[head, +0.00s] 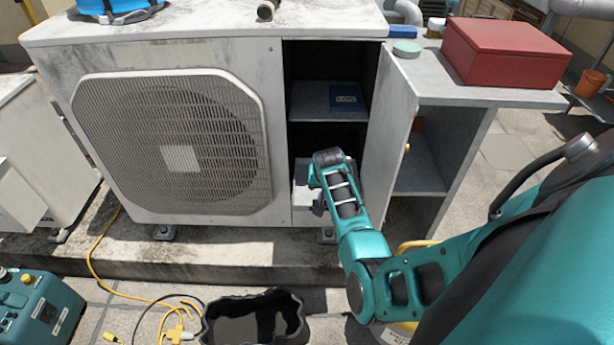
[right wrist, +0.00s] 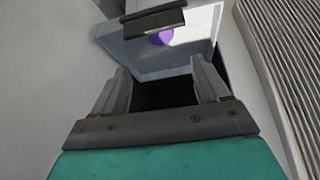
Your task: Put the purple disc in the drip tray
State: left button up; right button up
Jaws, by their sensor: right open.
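A purple disc (right wrist: 164,37) shows in the right wrist view, inside a pale open-topped tray (right wrist: 130,60), apparently the drip tray. A dark bar (right wrist: 153,20) in front hides part of the disc. In the head view the pale tray (head: 306,205) shows at the bottom of the open condenser compartment, partly hidden by my right arm. My right gripper (head: 317,203) is at this tray. In the right wrist view its fingers (right wrist: 168,85) are apart with nothing between them, and the disc lies beyond them. My left gripper is out of view.
An open door panel (head: 391,125) stands just right of the compartment, close to my right arm. A shelf above holds a blue book (head: 346,97). A red box (head: 505,52) and a pale green disc (head: 406,48) sit on the side counter. A black bin (head: 290,310) stands in front.

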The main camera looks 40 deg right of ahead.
jog(key=s+a+r+n+t+y, duration=0.2)
jog(key=s+a+n, duration=0.3)
jog(key=a, duration=0.8)
jog(key=s+a+r+n+t+y, duration=0.3)
jog(key=s+a+n+t+y, duration=0.1)
jog(key=s+a, duration=0.8)
jog(key=a+n+y, duration=0.1)
jog(key=a+n, duration=0.1)
jog(key=shift+a+n, duration=0.3)
